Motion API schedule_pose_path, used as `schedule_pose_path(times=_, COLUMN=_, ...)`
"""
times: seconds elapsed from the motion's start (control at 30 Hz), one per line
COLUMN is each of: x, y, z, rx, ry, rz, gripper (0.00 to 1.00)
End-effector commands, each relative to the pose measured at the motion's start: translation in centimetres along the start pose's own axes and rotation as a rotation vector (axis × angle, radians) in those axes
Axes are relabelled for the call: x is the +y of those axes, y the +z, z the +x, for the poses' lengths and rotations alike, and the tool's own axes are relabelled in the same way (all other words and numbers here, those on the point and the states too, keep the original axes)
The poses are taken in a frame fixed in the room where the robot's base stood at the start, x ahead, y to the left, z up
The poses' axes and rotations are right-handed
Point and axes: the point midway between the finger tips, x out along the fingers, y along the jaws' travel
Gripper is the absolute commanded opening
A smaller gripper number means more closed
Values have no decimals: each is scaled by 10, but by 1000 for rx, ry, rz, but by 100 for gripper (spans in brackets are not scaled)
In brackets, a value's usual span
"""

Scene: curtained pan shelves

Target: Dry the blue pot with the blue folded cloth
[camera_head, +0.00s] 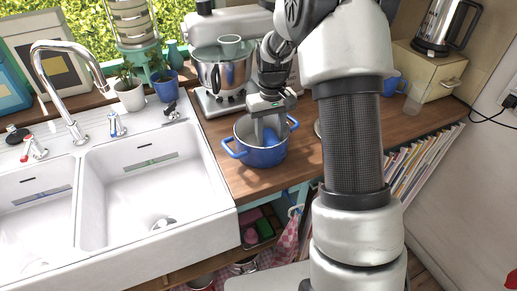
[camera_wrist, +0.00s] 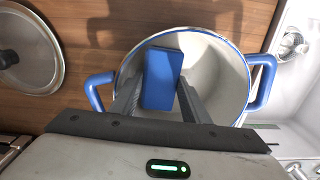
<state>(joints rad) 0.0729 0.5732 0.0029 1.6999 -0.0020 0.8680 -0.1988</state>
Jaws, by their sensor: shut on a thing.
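The blue pot (camera_head: 259,156) stands on the wooden counter, right of the sink. It has blue side handles and a pale inside. In the wrist view the pot (camera_wrist: 218,62) is seen from above with its blue rim. My gripper (camera_head: 268,132) reaches down into the pot. It is shut on the blue folded cloth (camera_wrist: 163,80), held between both fingers within the pot opening. The cloth also shows in the head view (camera_head: 272,138). I cannot tell whether the cloth touches the pot's inside.
A stand mixer with a metal bowl (camera_head: 222,72) stands behind the pot. The white double sink (camera_head: 150,215) is to the left. A round lid (camera_wrist: 28,55) lies on the counter beside the pot. A beige bread box (camera_head: 430,75) with a kettle (camera_head: 446,25) stands at the back right.

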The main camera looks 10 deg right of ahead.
Motion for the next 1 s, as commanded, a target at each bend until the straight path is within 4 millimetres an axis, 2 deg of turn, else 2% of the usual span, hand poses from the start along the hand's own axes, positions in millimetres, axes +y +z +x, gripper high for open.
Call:
schedule_pose_path(times=0.1, x=4, y=0, z=0, rx=0, ry=0, rz=0, gripper=6)
schedule_pose_path(times=0.23, x=-3, y=0, z=0, rx=0, ry=0, rz=-2, gripper=6)
schedule_pose_path(times=0.83, x=-65, y=0, z=2, rx=-1, ry=-1, rz=-3, gripper=6)
schedule_pose_path(times=1.0, x=-77, y=1, z=3, rx=-2, ry=-2, rz=-2, gripper=6)
